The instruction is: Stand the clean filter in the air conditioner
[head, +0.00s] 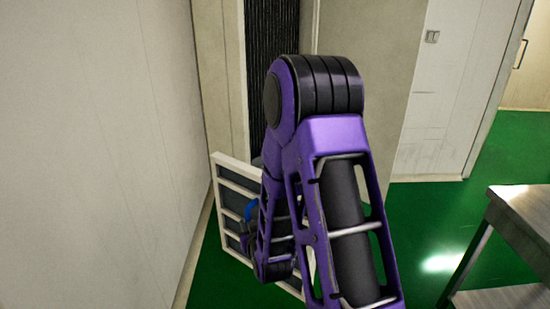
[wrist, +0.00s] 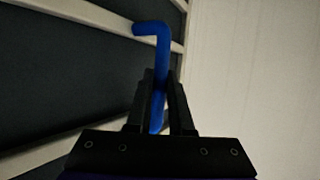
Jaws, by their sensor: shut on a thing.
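The filter (head: 236,188), a dark panel in a white slatted frame, is at the lower left of the head view, tilted, near the foot of the air conditioner (head: 220,80). My arm hides its right part. In the wrist view the filter (wrist: 60,75) fills the left side. Its blue bent handle (wrist: 152,28) stands between the fingers of my gripper (wrist: 161,80), which is shut on it. In the head view my arm mostly hides the gripper. The air conditioner is a tall beige cabinet with a dark ribbed opening (head: 271,35).
A pale wall (head: 90,150) runs close along the left of the filter. A metal table (head: 525,210) stands at the right edge. The green floor (head: 425,230) between my arm and the table is clear. A beige panel (head: 375,60) stands right of the dark opening.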

